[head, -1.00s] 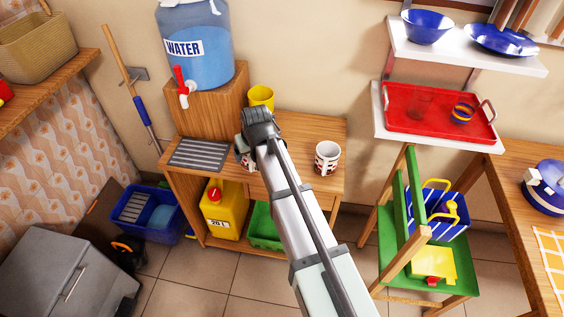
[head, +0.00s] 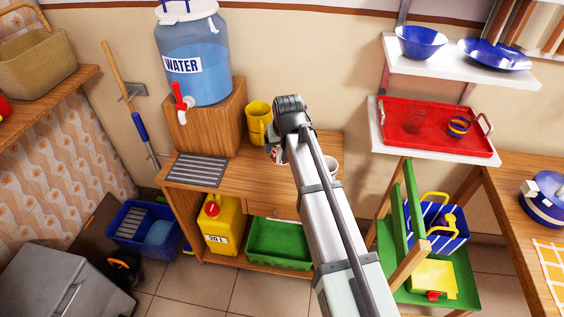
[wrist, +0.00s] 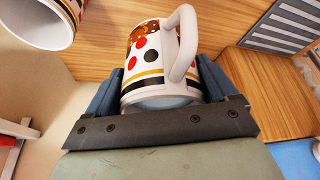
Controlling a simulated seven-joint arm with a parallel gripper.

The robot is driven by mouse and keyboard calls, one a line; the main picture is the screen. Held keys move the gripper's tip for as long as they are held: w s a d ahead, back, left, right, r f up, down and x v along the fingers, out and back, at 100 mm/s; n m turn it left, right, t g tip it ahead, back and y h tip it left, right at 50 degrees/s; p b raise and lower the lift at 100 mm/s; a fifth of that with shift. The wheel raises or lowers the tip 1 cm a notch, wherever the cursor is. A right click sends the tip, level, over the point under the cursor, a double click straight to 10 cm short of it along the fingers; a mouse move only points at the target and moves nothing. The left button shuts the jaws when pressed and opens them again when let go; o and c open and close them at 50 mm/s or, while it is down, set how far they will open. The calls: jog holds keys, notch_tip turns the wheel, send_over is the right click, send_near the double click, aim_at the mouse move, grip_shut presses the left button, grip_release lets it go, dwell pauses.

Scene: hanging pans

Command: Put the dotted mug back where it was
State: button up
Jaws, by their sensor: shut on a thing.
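The dotted mug, white with red and black dots and black and gold bands, shows in the wrist view (wrist: 150,50) between my gripper's fingers (wrist: 160,85). Its white handle points up and right there. In the head view my gripper (head: 288,130) is above the wooden stand, and only a small part of the dotted mug (head: 275,154) shows past it. I cannot tell whether it touches the stand top. A second patterned white mug (head: 332,168) stands to the right, partly hidden by my arm; it also shows at the wrist view's upper left (wrist: 40,20).
A yellow mug (head: 257,123) stands just behind and left of my gripper. The water dispenser (head: 195,60) stands on a wooden box (head: 215,125) at left, with a grey slatted mat (head: 197,170) before it. A red tray (head: 432,140) sits on a shelf at right.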

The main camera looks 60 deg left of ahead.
jog(key=shift+f, duration=4.75)
jog(key=shift+f, duration=0.15)
jog(key=o, duration=1.4)
jog(key=v, duration=1.2)
